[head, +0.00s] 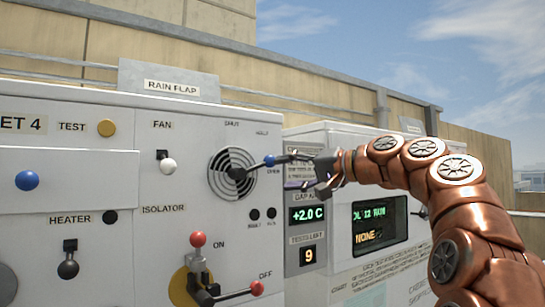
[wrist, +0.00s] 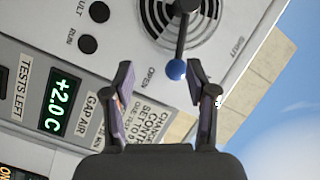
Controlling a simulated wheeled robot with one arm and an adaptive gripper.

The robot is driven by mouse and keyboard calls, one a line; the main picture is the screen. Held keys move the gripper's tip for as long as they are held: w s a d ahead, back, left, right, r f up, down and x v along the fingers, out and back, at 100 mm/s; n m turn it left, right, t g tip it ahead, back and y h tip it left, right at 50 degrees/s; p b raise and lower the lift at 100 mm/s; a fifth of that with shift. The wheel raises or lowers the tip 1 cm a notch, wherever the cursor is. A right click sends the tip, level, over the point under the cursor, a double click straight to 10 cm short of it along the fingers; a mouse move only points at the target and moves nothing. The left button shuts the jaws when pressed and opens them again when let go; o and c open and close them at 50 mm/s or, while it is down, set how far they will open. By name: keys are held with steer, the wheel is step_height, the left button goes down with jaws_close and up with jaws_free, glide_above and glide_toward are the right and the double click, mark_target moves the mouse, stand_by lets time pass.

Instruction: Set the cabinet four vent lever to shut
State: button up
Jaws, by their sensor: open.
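The vent lever (head: 255,166) is a dark arm with a blue ball knob on the round vent grille of the cabinet marked "…ET 4". Its knob (wrist: 176,69) points toward the OPEN label. My gripper (head: 285,173) is open and empty, just right of the knob in the head view. In the wrist view its fingers (wrist: 160,72) lie either side of the knob. I cannot tell whether either touches it.
The isolator's red-tipped handles (head: 198,240) stick out below the grille. A fan switch (head: 168,165), a heater switch (head: 68,268) and a blue knob (head: 27,180) are further left. A second cabinet with a display (head: 380,226) stands right, behind my arm.

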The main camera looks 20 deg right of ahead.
mark_target(270, 160)
steer(key=shift+t, duration=0.5)
steer(key=w+r, duration=0.1)
steer(key=w, duration=0.1)
steer(key=w+a+r+p, duration=0.1)
steer(key=w, duration=0.1)
steer(key=w+a+r, duration=0.1)
steer(key=w, duration=0.1)
steer(key=shift+p, duration=0.35)
steer(key=shift+w+a, duration=0.2)
steer(key=shift+a, duration=0.15)
steer(key=c, duration=0.3)
steer(key=shift+s+d, duration=0.2)
steer(key=shift+d, duration=0.1)
steer(key=c, duration=0.3)
jaws_close()
